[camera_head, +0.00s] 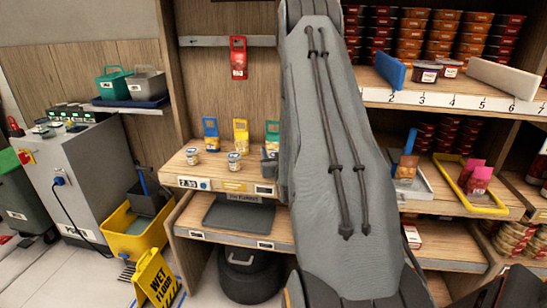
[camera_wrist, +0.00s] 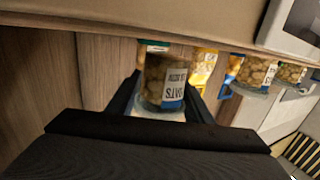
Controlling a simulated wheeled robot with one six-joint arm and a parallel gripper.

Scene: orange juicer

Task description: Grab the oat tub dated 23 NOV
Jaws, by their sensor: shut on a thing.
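In the wrist view, my gripper (camera_wrist: 163,98) is shut on a clear oat tub (camera_wrist: 155,78) with a white and blue label. The tub appears upside down in this view, and its label reads "OATS"; I cannot read the date line with certainty. Two more oat tubs, a nearer one (camera_wrist: 257,72) and a farther one (camera_wrist: 291,73), stand to the right of it. In the head view, small oat tubs (camera_head: 192,156) (camera_head: 234,160) stand on the left middle shelf.
Blue (camera_head: 210,134) and yellow (camera_head: 241,136) packs stand behind the tubs. A red pack (camera_head: 239,57) hangs above. The shelf edge (camera_head: 220,185) carries price tags. A yellow wet-floor sign (camera_head: 157,276) stands at lower left. Stacked tubs fill the right shelves.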

